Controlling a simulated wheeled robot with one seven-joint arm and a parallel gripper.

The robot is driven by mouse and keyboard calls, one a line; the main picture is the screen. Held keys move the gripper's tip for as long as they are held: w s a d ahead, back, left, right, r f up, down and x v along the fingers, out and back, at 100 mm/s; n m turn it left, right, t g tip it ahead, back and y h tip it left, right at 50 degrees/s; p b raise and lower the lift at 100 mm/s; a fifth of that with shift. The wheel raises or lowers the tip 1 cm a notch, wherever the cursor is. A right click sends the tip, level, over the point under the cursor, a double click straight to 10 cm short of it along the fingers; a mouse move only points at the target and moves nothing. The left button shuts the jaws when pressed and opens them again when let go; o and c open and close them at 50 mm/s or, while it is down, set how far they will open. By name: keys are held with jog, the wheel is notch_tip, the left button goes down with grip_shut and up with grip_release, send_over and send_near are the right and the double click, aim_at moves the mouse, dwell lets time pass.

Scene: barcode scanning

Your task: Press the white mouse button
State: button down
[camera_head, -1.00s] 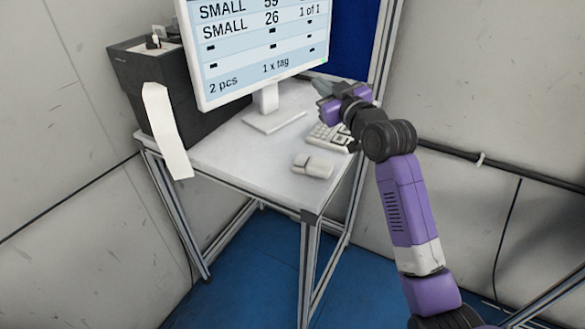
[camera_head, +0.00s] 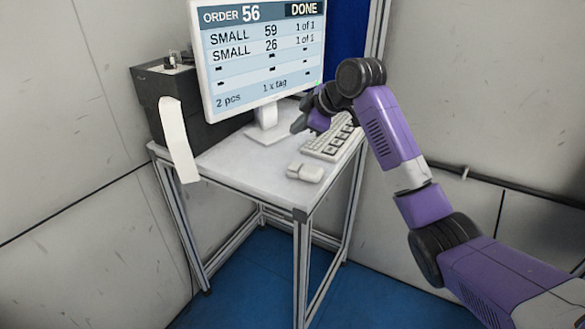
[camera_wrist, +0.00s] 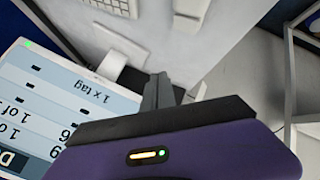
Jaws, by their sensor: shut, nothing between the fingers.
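The white mouse (camera_head: 305,173) lies on the near part of the white desk, close to its front corner, in the head view. It also shows at the top of the wrist view (camera_wrist: 190,10), partly cut off. My gripper (camera_head: 297,127) is above the desk, behind the mouse and in front of the monitor stand, apart from the mouse. In the wrist view its fingers (camera_wrist: 159,78) are together with nothing between them.
The monitor (camera_head: 258,55) reads "ORDER 56 DONE". Its stand (camera_head: 267,118) is close behind my gripper. A white keyboard (camera_head: 330,146) lies to the right of the gripper. A dark printer (camera_head: 160,95) with a hanging paper strip (camera_head: 178,140) stands at left. The desk around the mouse (camera_head: 235,160) is clear.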

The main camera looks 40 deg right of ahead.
jog(key=shift+f, duration=0.1)
dwell(0.3)
jog(key=b, duration=0.5)
send_over(298, 167)
notch_tip(298, 167, down, 6)
jog(key=shift+f, duration=0.2)
jog(key=shift+f+b, duration=0.6)
jog(key=shift+f, duration=0.5)
jog(key=shift+f, duration=0.15)
dwell(0.7)
jog(key=shift+w+f, duration=0.1)
jog(key=shift+f, duration=0.1)
jog(key=shift+f, duration=0.5)
dwell(0.7)
jog(key=shift+r, duration=0.1)
jog(key=shift+r+p, duration=0.5)
jog(key=shift+r, duration=0.3)
jog(key=shift+r, duration=0.1)
